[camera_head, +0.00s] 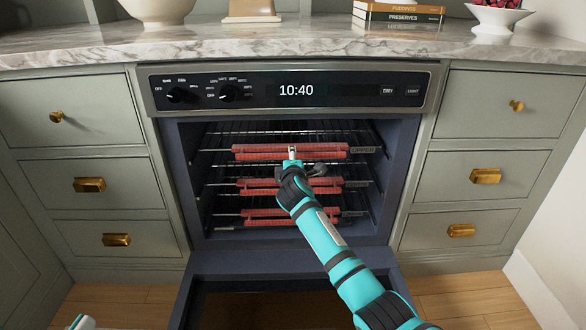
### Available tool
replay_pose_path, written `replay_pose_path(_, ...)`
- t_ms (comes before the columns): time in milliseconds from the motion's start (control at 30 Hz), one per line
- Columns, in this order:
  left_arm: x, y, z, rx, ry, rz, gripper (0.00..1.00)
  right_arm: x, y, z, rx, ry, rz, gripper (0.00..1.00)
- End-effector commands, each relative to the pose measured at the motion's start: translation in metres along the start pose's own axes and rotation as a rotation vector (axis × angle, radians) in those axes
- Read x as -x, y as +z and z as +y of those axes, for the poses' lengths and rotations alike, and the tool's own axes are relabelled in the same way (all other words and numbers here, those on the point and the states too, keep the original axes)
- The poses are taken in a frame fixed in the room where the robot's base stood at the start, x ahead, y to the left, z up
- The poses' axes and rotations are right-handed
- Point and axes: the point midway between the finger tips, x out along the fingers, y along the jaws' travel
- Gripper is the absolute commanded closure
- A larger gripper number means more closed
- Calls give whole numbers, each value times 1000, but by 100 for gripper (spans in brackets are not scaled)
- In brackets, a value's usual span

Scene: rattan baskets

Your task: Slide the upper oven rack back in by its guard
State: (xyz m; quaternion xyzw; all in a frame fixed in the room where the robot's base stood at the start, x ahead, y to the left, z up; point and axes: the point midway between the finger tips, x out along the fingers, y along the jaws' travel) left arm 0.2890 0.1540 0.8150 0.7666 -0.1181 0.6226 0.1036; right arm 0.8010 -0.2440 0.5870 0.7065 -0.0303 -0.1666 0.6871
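The oven (400,180) stands open, with its door (225,262) folded down in front. The upper oven rack (215,150) is inside the cavity. A red guard (255,152) runs along its front edge, with an "UPPER" label (363,150) at its right end. My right gripper (292,152) is at the middle of this guard, in front of it and seemingly at or against it. Its arm hides part of the racks below, and its fingers are too small to tell open from shut. Only a small teal and white part of my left arm shows at the bottom left edge.
Middle (255,183) and lower (255,213) red guards sit below the upper one. Grey drawers with brass handles flank the oven. The marble counter (270,45) above holds a bowl (157,10), books (400,16) and a fruit bowl (497,17).

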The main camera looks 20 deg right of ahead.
Motion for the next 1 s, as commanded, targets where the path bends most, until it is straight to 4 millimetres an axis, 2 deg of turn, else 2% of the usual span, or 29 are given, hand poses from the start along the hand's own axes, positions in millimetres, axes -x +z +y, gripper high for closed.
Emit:
replay_pose_path(200,0,0,0,0,0,0,0,35,0,0,1,1,1,57)
replay_pose_path(400,0,0,0,0,0,-1,0,58,1,0,0,1,0,57)
replay_pose_path(600,0,0,0,0,0,-1,0,66,1,0,1,0,0,57)
replay_pose_path(1000,0,0,0,0,0,0,0,66,1,1,1,1,0,57)
